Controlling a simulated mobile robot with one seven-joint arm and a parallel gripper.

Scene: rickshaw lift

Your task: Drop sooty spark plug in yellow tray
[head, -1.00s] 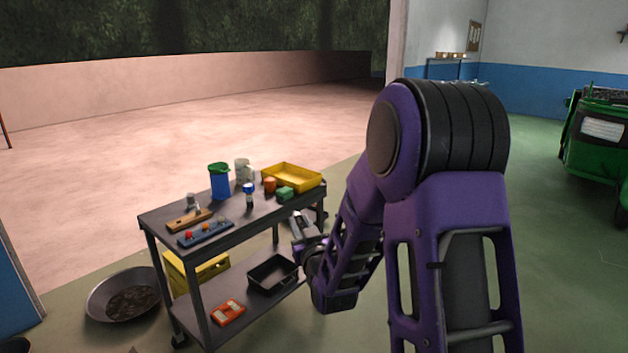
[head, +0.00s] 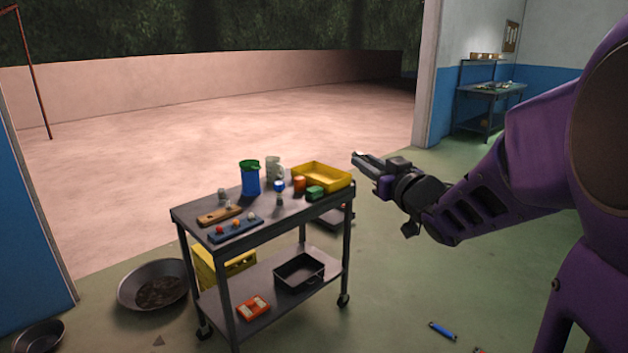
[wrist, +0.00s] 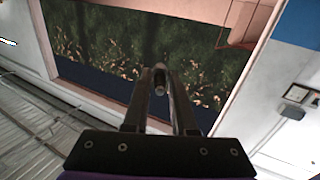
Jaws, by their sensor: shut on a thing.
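The yellow tray (head: 338,184) sits at the back right end of the cart's top. My gripper (head: 359,160) is up in the air, its fingertips just right of the tray and slightly above it in the head view. In the wrist view, my gripper (wrist: 160,88) is shut on a small dark and metallic piece, which looks like the spark plug (wrist: 159,80), held at the fingertips. Its soot cannot be made out. In the head view the held piece is too small to tell.
A pan (head: 153,286) lies on the floor. Floor right of the cart is mostly clear.

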